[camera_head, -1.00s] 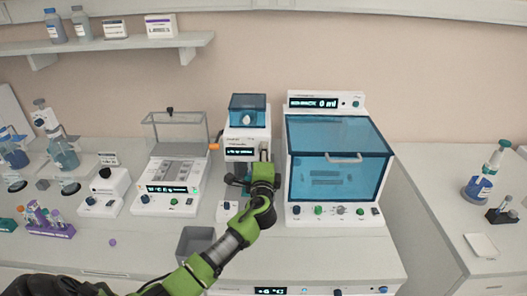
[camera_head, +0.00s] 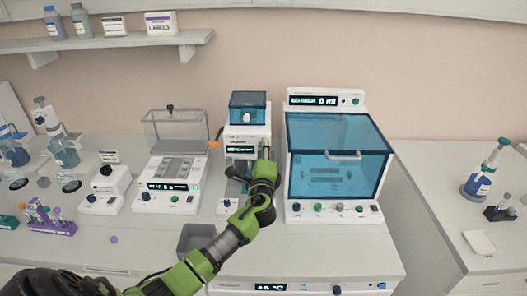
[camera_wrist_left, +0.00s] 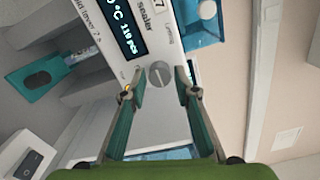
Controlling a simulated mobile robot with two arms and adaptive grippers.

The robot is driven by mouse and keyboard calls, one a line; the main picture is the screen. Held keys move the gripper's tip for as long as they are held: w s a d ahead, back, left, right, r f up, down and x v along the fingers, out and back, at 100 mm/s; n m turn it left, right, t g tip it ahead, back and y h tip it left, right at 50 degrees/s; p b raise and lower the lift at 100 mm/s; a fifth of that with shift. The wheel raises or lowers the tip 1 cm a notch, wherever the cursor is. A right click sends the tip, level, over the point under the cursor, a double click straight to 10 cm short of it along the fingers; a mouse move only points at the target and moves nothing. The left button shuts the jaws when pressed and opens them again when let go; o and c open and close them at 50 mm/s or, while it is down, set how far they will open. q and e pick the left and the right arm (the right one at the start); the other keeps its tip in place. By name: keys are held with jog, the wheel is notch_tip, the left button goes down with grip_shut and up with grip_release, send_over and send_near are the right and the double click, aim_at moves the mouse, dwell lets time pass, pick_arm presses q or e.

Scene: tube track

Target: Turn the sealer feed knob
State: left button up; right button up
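The sealer (camera_head: 254,118) is a white upright machine with a blue top and a small lit display, near the middle of the bench. In the left wrist view its front panel (camera_wrist_left: 146,10) shows a lit display, the word "sealer" and a round grey knob (camera_wrist_left: 159,74). My left gripper (camera_wrist_left: 160,80) is open, with one finger on each side of this knob; I cannot tell if either touches it. In the head view the left gripper (camera_head: 252,168) is in front of the sealer and hides part of its face. My right gripper is not in view.
A large blue-windowed cabinet (camera_head: 340,165) stands close on the sealer's right. A clear-lidded device (camera_head: 168,180) stands on its left, and a grey bin (camera_head: 196,238) in front. A teal lever (camera_wrist_left: 40,78) shows in the wrist view.

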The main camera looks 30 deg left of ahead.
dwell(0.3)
pick_arm(q)
jog(key=v, duration=1.2)
